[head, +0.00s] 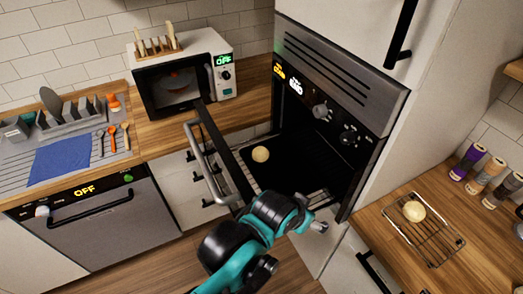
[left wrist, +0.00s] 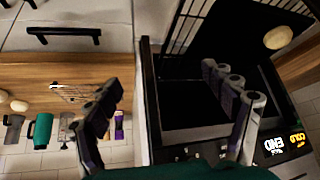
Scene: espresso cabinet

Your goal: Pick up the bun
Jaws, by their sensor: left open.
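A round pale bun (head: 260,154) lies on the dark tray inside the open oven, towards its left side. It also shows at the upper right of the left wrist view (left wrist: 278,37). My left gripper (head: 308,212) is in front of the oven opening, to the right of and nearer than the bun. In the left wrist view its fingers (left wrist: 165,88) are spread apart with nothing between them. The bun is outside the fingers, apart from them. A second bun (head: 414,211) sits on a wire rack (head: 437,243) on the right counter. My right gripper is not in view.
The lowered oven door (head: 222,160) with its handle juts out left of my arm. The oven control panel (head: 335,90) is above the opening. A microwave (head: 183,80) stands on the back counter. Several jars (head: 490,175) stand behind the rack.

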